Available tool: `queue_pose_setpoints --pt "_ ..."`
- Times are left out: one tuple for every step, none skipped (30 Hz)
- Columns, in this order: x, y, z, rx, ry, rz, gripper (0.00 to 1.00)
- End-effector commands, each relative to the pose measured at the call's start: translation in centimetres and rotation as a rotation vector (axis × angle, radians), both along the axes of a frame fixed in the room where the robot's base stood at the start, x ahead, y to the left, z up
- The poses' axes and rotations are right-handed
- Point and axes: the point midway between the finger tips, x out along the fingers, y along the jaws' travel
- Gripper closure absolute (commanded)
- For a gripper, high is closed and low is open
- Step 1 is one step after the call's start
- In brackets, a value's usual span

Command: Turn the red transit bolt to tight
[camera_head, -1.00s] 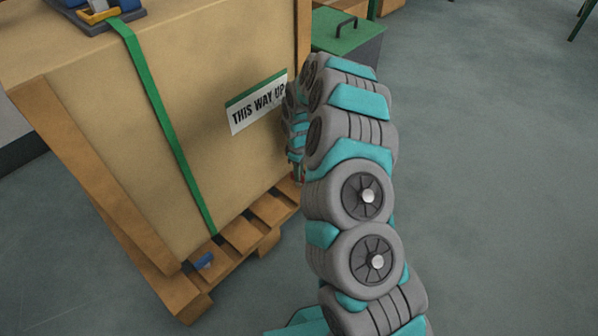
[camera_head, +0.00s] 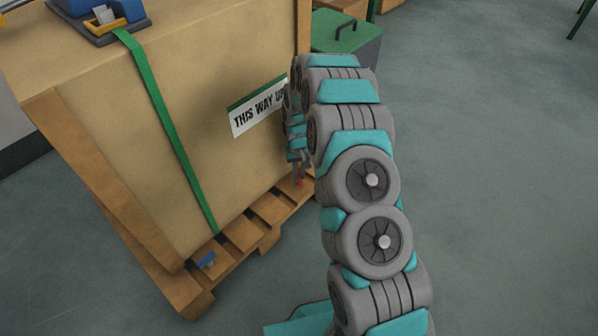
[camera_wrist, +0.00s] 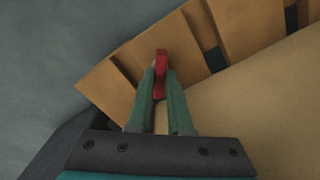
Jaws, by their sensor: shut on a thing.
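The red transit bolt (camera_wrist: 161,68) stands at the pallet's corner in the wrist view, between my fingertips. In the head view a small part of the red bolt (camera_head: 299,180) shows just below my gripper (camera_head: 298,158). In the wrist view my gripper (camera_wrist: 161,85) is shut on the bolt, with one green finger on each side. The bolt's lower part and its seat are hidden, so I cannot tell how tight it is.
A large crate (camera_head: 150,140) with a green strap (camera_head: 165,120) stands on a wooden pallet (camera_head: 245,232). A blue piece (camera_head: 206,260) sits at the pallet's near end. A green-lidded box (camera_head: 347,30) stands behind.

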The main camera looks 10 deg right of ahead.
Motion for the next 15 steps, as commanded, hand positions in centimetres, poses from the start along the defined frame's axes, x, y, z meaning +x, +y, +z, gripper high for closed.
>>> queue_pose_setpoints --pt "-0.02 -0.10 0.10 0.000 0.001 -0.043 1.00" --pt "-0.02 -0.08 0.09 0.000 0.001 -0.072 1.00" --pt "-0.01 -0.07 0.09 -0.001 0.000 -0.108 1.00" --pt "-0.01 -0.05 0.08 -0.001 0.000 -0.137 1.00" --pt "0.00 -0.05 0.08 -0.001 0.000 -0.167 1.00" --pt "0.00 -0.09 0.07 -0.001 0.000 -0.205 1.00" --pt "0.01 -0.10 0.07 -0.001 0.000 -0.234 1.00" --pt "0.01 -0.08 0.07 -0.001 0.000 -0.262 1.00" --pt "0.00 -0.05 0.06 -0.001 0.000 -0.299 1.00" --pt "0.01 -0.06 0.06 -0.001 0.000 -0.327 1.00" --pt "0.01 -0.06 0.05 -0.001 0.000 -0.356 1.00" --pt "0.02 -0.08 0.05 0.000 0.000 -0.395 1.00" --pt "0.02 -0.10 0.05 -0.001 0.000 -0.422 1.00" --pt "0.02 -0.08 0.05 -0.001 0.000 -0.450 1.00" --pt "0.02 -0.05 0.04 -0.001 -0.001 -0.487 1.00"
